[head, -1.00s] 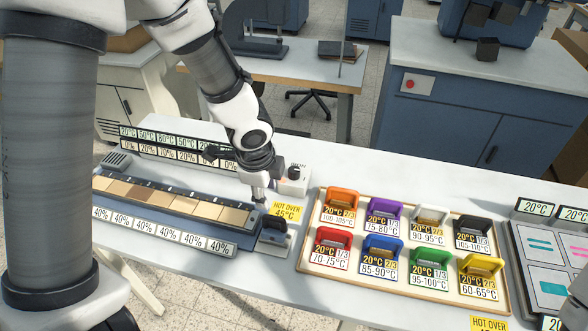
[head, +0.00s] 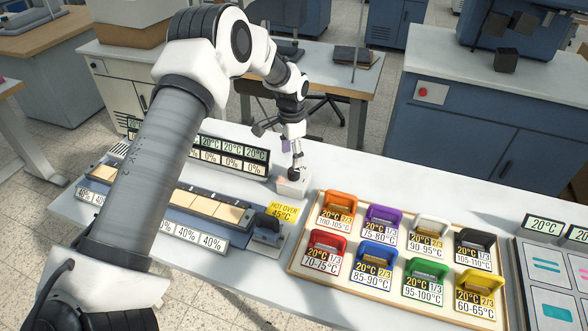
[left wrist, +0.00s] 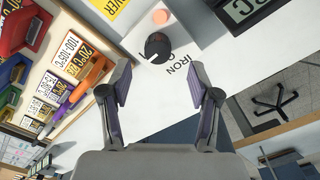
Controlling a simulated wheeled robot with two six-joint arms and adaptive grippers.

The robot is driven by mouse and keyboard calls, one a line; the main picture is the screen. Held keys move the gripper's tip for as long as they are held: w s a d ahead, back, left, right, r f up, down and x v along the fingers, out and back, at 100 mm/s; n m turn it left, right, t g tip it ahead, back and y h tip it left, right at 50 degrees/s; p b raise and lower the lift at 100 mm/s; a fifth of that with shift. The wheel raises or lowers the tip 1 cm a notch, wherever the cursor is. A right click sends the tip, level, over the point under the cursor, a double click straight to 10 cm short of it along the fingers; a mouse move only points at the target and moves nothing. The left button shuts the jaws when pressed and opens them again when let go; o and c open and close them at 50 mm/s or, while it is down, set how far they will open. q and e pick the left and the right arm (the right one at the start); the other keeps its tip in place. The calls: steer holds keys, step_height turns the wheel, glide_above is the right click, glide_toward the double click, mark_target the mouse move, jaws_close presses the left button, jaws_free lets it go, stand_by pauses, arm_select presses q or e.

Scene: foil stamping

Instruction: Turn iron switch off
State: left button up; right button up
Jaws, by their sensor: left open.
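My left gripper (head: 296,160) points down just over the box in the head view. In the left wrist view the gripper (left wrist: 158,85) is open and empty, with the knob ahead between the finger lines, apart from both fingers. I cannot tell the knob's setting. The dark iron (head: 267,229) stands at the end of the sample strip.
A wooden tray (head: 390,285) with several coloured, labelled blocks lies to the right. A yellow HOT OVER 45°C label (head: 283,212) lies between switch and iron. Several display boxes (head: 230,157) stand left of the switch. Bare tabletop (head: 375,180) lies right of the switch.

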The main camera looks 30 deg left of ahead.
mark_target(294, 170)
arm_select(q)
steer(key=f, duration=0.2)
steer(key=f+p, duration=0.1)
steer(key=f, duration=0.2)
steer(key=shift+w+d+f+p, duration=0.3)
steer(key=shift+d+f, duration=0.1)
steer(key=shift+a+f, duration=0.1)
steer(key=shift+f, duration=0.15)
steer(key=shift+s+a, duration=0.1)
steer(key=shift+s, duration=0.1)
steer(key=c, duration=1.2)
